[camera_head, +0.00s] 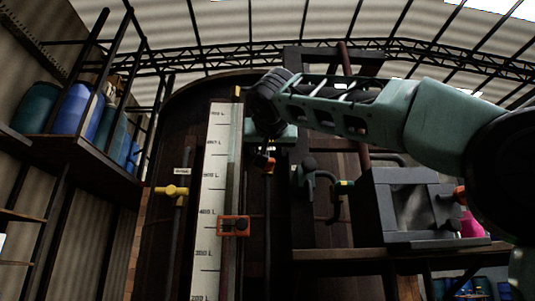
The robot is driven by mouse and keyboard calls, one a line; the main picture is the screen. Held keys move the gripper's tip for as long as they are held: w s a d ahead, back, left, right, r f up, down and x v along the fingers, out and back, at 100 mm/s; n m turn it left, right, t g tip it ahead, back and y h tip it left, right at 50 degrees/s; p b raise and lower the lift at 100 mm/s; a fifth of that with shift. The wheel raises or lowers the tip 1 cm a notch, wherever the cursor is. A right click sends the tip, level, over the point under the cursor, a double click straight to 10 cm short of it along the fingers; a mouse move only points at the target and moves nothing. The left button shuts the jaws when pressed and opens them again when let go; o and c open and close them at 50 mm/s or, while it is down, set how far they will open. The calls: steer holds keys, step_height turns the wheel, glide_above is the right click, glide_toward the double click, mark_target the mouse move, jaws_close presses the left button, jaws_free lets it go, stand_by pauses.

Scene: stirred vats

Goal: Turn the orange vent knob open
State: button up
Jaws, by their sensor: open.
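A small orange knob-like part (265,162) sits at the top of a thin dark vertical pipe, just right of the level gauge. My gripper (268,148) is directly above it, pointing down, with its jaws open. The dark fingertips overlap the orange part in this view, so I cannot tell whether they touch it or are around it. The picture is too dark and small to show how the knob is turned. Another orange-red part (459,195) shows on the right of a grey box, and I cannot tell what it is.
The large dark vat (170,130) carries a white level scale (210,200) with an orange-framed slider (233,226). A yellow valve (172,191) is on a pipe at left. A grey box (400,205) stands on a shelf at right. Blue drums (76,108) stand on a left rack.

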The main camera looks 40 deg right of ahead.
steer(key=p+x, duration=0.1)
steer(key=x, duration=0.5)
steer(key=shift+p, duration=0.35)
steer(key=c, duration=1)
